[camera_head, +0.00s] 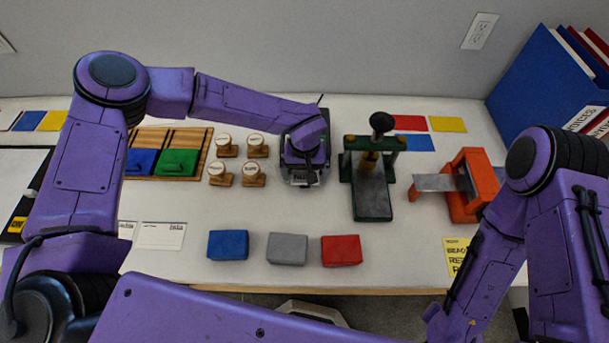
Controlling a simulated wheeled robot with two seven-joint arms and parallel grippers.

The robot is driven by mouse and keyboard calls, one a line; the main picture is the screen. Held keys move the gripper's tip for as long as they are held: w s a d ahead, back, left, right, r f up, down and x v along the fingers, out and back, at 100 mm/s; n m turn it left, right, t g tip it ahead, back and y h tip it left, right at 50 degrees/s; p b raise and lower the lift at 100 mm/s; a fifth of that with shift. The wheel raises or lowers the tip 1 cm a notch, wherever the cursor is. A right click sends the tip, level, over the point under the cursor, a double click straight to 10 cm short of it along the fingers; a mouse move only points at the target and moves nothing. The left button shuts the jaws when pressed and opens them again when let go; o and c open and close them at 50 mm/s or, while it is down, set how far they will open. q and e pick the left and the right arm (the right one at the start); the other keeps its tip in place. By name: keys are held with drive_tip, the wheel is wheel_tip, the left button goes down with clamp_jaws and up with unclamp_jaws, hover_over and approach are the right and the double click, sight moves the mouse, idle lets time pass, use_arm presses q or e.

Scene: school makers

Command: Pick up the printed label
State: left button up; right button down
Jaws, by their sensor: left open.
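A dark label printer (291,143) stands at the back middle of the table, partly covered by my left arm. A small pale patch shows at its front edge, under the gripper; I cannot tell for sure whether it is the printed label. My left gripper (307,184) points down over the front of the printer. It is open, and its fingers are small and mostly hidden by the wrist.
Several wooden stamps (222,175) stand left of the printer, beside blue and green ink pads (177,162). A green press (372,190) and an orange device (470,180) stand to the right. Blue, grey (287,249) and red blocks line the front. White cards (162,236) lie at front left.

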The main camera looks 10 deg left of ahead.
use_arm(q)
drive_tip(key=c, duration=1)
